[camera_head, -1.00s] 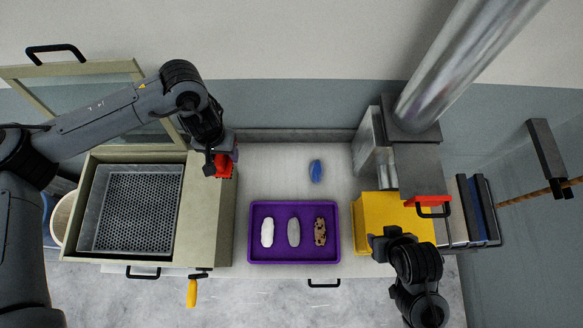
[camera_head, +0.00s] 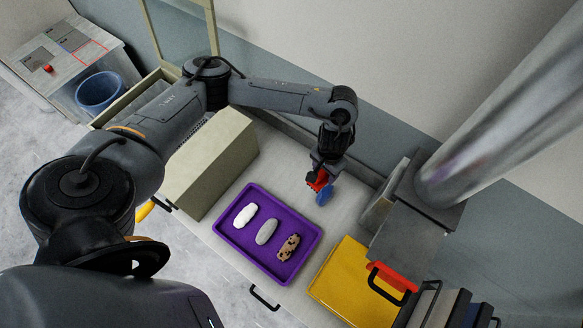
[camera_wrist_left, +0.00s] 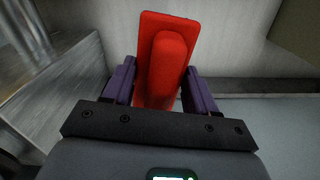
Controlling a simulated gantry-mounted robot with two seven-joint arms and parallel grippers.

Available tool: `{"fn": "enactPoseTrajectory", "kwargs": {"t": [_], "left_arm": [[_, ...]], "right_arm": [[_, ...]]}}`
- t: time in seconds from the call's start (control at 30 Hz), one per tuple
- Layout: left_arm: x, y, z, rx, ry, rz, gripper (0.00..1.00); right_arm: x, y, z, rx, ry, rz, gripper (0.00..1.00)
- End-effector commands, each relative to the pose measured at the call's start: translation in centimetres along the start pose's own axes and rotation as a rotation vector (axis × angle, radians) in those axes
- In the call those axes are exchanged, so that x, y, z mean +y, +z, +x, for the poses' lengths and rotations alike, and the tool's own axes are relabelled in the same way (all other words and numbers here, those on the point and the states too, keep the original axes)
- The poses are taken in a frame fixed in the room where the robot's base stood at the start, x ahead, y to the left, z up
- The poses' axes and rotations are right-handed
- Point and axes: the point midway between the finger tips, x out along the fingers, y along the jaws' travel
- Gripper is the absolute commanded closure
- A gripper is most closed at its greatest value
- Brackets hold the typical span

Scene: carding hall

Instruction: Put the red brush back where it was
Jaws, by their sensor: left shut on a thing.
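The red brush (camera_head: 316,181) is held in my left gripper (camera_head: 319,176), above the pale bench right of the beige box. In the left wrist view the red brush (camera_wrist_left: 164,62) shows a flat plate with a raised grip, between the purple fingers of my left gripper (camera_wrist_left: 160,88). A small blue object (camera_head: 325,196) shows right beside the brush in the head view; I cannot tell whether they touch. My right gripper is not in view.
A purple tray (camera_head: 222,228) holds a white, a grey and a spotted piece. A yellow container (camera_head: 350,285), a red-topped part (camera_head: 391,273) and a thick metal pipe (camera_head: 500,120) stand right. A beige box (camera_head: 212,160) stands left. A blue bin (camera_head: 100,91) is beside a side table (camera_head: 35,55).

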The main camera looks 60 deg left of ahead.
Motion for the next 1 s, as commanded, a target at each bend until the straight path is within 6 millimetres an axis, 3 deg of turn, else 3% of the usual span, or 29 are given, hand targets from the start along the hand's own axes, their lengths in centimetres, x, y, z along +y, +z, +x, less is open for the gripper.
{"fn": "enactPoseTrajectory", "kwargs": {"t": [0.03,0.1,0.3,0.67,1.0], "left_arm": [[-1.1,0.8,2.4,-0.007,-0.002,-0.024,0.72],[-2.5,1.5,4.3,-0.007,-0.002,-0.054,0.72],[-6.5,3.4,8.5,-0.004,-0.003,-0.128,0.72],[-10.6,4.7,11.4,0.0,0.0,-0.184,0.72],[-16.3,2.5,15.0,0.0,-0.002,-0.191,0.72]], "right_arm": [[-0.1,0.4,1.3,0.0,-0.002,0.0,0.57],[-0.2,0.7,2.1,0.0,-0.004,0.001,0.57],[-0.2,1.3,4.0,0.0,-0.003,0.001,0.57],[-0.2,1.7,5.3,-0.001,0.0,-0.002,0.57],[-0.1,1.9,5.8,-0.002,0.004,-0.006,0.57]]}}
